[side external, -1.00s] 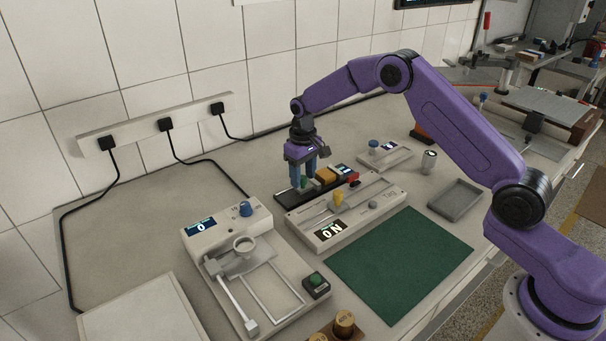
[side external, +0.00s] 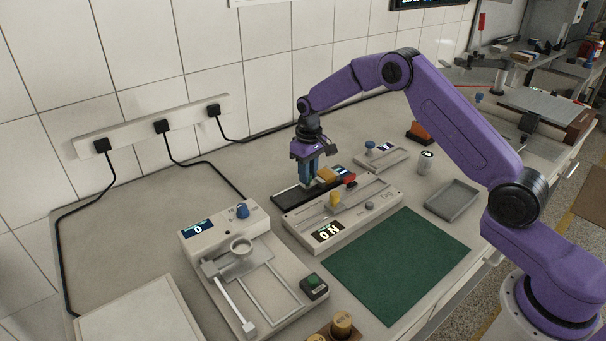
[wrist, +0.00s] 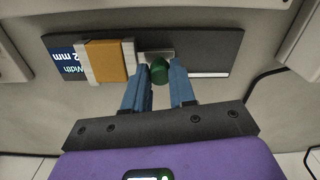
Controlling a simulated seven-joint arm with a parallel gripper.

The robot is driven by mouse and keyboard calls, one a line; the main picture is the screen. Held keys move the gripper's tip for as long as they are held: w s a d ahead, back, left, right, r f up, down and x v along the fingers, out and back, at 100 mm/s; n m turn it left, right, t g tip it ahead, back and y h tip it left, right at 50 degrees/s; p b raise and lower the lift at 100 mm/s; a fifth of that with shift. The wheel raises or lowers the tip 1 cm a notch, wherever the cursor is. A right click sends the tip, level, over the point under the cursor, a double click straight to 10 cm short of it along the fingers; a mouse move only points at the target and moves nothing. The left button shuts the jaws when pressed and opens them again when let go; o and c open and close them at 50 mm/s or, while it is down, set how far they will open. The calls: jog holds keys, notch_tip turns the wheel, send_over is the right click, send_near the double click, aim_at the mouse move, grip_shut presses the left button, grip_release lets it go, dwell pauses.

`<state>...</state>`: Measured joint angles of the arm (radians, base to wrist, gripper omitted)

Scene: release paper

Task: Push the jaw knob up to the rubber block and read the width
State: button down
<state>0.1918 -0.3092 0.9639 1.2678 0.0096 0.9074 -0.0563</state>
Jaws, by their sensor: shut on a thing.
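The width gauge (side external: 287,197) is a long black bar on the bench. It shows in the wrist view (wrist: 208,45) with an orange rubber block (wrist: 107,60) between two pale jaws. The block also shows in the side view (side external: 327,174). My gripper (side external: 312,184) is low over the gauge, its blue fingers shut on the green jaw knob (wrist: 160,72). The knob's jaw (wrist: 129,58) looks against or very near the block; I cannot tell which. The width display (wrist: 66,64) is partly cut off and shows "Width" and "2 mm".
A pale device with a yellow knob (side external: 335,199) and a display (side external: 327,232) stands just in front of the gauge. A white instrument reading 0 (side external: 199,228) is at left. A green mat (side external: 398,265) and a grey tray (side external: 453,199) lie to the right.

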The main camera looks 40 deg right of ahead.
aim_at(311, 183)
jog(key=shift+d, duration=0.9)
jog(key=c, duration=0.9)
grip_release()
jog(key=shift+a, duration=0.1)
jog(key=shift+r, duration=0.2)
notch_tip(311, 183, up, 17)
jog(key=shift+a+r, duration=0.1)
jog(key=shift+a, duration=0.05)
